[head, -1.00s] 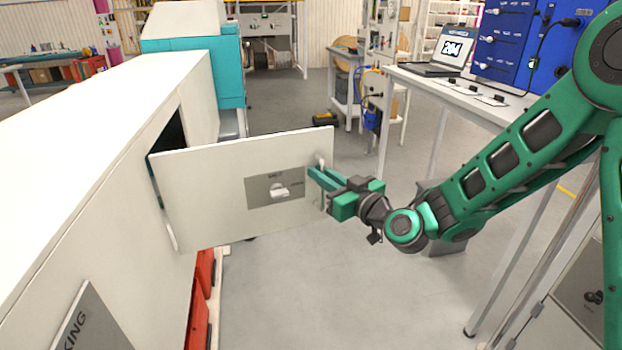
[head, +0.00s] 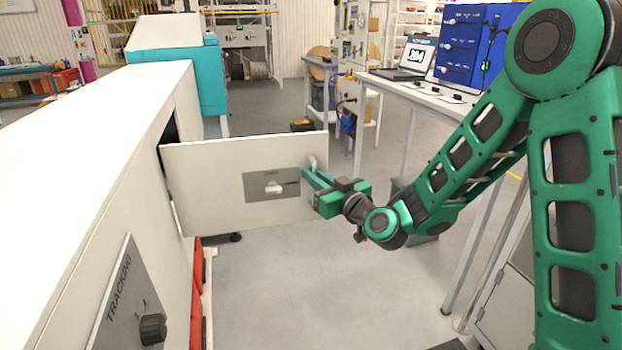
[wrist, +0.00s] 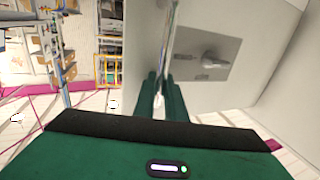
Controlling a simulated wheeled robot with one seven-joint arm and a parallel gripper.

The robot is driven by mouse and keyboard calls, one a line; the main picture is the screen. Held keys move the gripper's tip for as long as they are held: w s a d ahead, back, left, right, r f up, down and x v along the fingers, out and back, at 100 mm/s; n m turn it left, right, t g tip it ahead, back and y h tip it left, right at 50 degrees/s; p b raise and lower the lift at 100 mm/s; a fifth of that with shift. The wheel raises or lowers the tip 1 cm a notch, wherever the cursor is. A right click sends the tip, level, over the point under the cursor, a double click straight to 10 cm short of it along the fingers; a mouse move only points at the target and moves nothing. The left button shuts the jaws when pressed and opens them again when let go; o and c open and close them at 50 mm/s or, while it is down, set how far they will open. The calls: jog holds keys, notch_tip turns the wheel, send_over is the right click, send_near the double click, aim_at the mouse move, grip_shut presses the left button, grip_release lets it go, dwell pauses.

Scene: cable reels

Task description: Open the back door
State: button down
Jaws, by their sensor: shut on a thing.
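The back door (head: 215,175) is a flat white panel on the side of the long white cabinet (head: 85,165). It stands swung out from the cabinet, with a dark opening behind its hinge side. A grey plate with a light knob (head: 274,187) is on its face; the knob also shows in the wrist view (wrist: 212,62).
A tracking panel with a black dial (head: 152,328) is on the cabinet's near side. A white table (head: 420,92) with a laptop (head: 412,58) and blue box stands to the right, its legs near my arm. The floor (head: 300,285) before the door is clear.

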jog(key=shift+d+f, duration=0.1)
jog(key=c, duration=1.8)
grip_release()
jog(key=shift+d, duration=0.1)
jog(key=shift+r, duration=0.8)
jog(key=r, duration=0.3)
jog(key=shift+s+a, duration=0.15)
jog(key=shift+a, duration=0.2)
jog(key=s+a+r, duration=0.4)
jog(key=s+a, duration=0.1)
jog(key=s+a+r, duration=0.2)
jog(key=shift+s+a+r, duration=0.25)
jog(key=shift+s+a, duration=0.1)
jog(key=shift+w+d, duration=0.1)
